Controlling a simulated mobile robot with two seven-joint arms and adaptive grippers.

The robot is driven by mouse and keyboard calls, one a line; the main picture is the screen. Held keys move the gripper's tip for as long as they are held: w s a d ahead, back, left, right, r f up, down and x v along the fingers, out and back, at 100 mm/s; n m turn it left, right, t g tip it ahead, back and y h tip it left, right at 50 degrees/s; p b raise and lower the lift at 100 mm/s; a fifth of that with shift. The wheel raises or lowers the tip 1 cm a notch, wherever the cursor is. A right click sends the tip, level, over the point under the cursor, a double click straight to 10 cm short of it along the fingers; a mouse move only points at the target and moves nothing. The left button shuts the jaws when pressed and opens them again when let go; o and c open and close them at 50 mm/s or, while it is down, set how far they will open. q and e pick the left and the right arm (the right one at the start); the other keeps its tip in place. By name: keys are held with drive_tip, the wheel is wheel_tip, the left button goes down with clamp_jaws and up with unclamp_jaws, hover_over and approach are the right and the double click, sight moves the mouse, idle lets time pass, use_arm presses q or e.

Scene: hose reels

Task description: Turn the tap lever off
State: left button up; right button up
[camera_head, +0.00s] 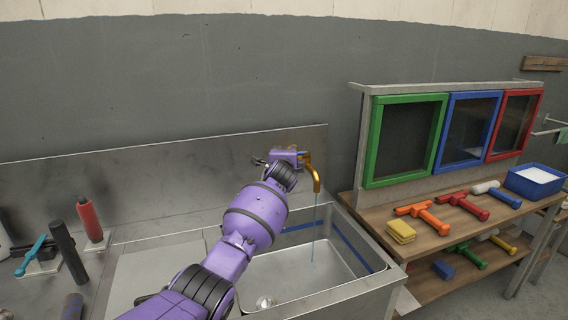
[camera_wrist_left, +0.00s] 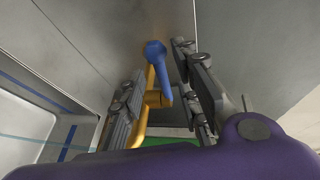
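A brass tap (camera_head: 315,174) stands at the back of the steel sink, its spout bent down, and a thin stream of water (camera_head: 313,235) runs from it into the basin. My left gripper (camera_head: 274,160) is at the tap, and its purple wrist hides much of the tap body. In the left wrist view, the blue tap lever (camera_wrist_left: 157,60) lies between the two open fingers of the left gripper (camera_wrist_left: 160,72), with gaps on both sides. The brass tap (camera_wrist_left: 153,98) shows below the lever. My right gripper is in neither view.
The steel sink (camera_head: 372,282) lies below my arm.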

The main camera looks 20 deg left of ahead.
use_arm(q)
drive_tip(key=v, duration=0.8)
drive_tip(key=shift+f, duration=0.1)
